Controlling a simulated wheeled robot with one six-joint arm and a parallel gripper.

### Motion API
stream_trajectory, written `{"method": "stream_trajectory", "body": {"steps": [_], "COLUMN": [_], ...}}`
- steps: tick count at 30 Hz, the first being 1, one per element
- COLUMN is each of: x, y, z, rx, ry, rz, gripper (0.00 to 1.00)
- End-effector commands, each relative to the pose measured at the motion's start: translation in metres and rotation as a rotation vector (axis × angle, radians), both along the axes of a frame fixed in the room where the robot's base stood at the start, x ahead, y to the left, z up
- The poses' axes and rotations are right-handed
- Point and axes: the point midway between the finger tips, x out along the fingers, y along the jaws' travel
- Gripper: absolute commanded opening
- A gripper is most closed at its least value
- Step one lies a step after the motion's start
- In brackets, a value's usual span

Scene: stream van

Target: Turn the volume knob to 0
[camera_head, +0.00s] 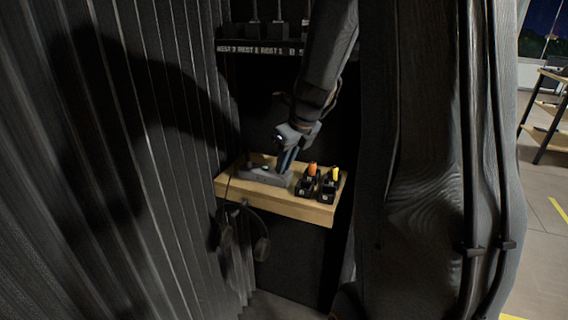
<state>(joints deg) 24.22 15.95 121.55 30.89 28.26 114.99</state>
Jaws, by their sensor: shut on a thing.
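My gripper (288,160) reaches down from above onto the right part of a grey box (262,176) on a small wooden shelf. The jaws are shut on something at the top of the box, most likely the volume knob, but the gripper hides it. The volume scale and the knob's setting cannot be read from here.
The wooden shelf (290,207) also holds black holders with an orange-topped item (312,170) and a yellow-topped item (336,174), close right of my gripper. Headphones (262,246) hang below. A labelled rack (262,47) is above.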

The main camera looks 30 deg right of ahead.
Motion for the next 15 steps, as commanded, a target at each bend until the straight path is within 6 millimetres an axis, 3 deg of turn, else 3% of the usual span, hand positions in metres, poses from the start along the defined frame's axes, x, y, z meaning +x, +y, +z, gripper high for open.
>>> {"method": "stream_trajectory", "body": {"steps": [15], "x": [0.0009], "y": [-0.002], "z": [0.0006], "rx": [0.001], "ry": [0.0], "rz": [0.277], "gripper": [0.0]}}
